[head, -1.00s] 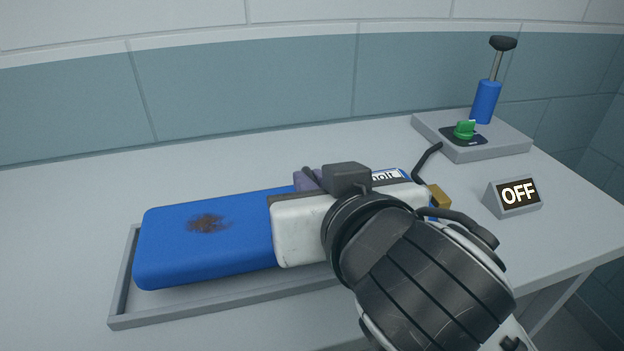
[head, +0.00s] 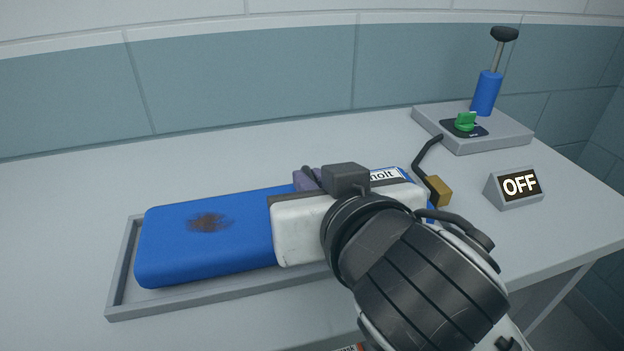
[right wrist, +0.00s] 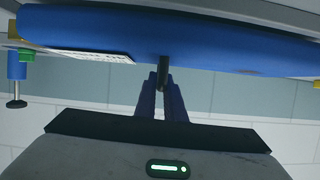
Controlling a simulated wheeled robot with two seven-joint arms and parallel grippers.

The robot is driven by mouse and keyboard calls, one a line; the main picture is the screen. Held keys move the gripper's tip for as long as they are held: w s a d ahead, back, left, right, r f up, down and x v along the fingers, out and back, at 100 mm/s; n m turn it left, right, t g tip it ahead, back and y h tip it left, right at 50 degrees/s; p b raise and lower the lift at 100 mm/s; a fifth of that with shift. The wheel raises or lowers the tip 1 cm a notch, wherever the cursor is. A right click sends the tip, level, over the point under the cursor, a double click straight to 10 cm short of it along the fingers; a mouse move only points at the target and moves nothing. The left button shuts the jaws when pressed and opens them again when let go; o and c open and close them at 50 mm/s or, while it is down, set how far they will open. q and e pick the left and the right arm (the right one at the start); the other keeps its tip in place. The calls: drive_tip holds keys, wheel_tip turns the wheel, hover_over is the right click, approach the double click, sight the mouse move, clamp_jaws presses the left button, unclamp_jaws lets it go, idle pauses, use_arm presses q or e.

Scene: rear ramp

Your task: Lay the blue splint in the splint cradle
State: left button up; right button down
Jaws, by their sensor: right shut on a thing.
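The blue splint (head: 240,250), a long padded bar with a brown stain and a white label, lies lengthwise over the grey splint cradle (head: 230,300), a shallow rimmed tray on the bench. It looks low over or inside the rim; I cannot tell whether it touches the cradle floor. My right gripper (head: 308,180) is shut on the splint, on its right half, and its white body hides part of it. In the right wrist view the fingers (right wrist: 162,95) meet at a dark tab (right wrist: 162,68) on the splint (right wrist: 220,50). The cradle's right end is hidden behind my arm.
A grey base with a green knob (head: 466,121) and a blue cylinder (head: 486,93) stands at the back right. An OFF sign block (head: 514,187) sits before it. The back left bench is clear.

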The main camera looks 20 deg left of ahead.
use_arm(q)
drive_tip(key=shift+f, duration=0.25)
use_arm(e)
drive_tip(key=shift+f, duration=0.4)
drive_tip(key=c, duration=1.8)
unclamp_jaws()
drive_tip(key=shift+o, duration=0.2)
drive_tip(key=shift+f, duration=0.1)
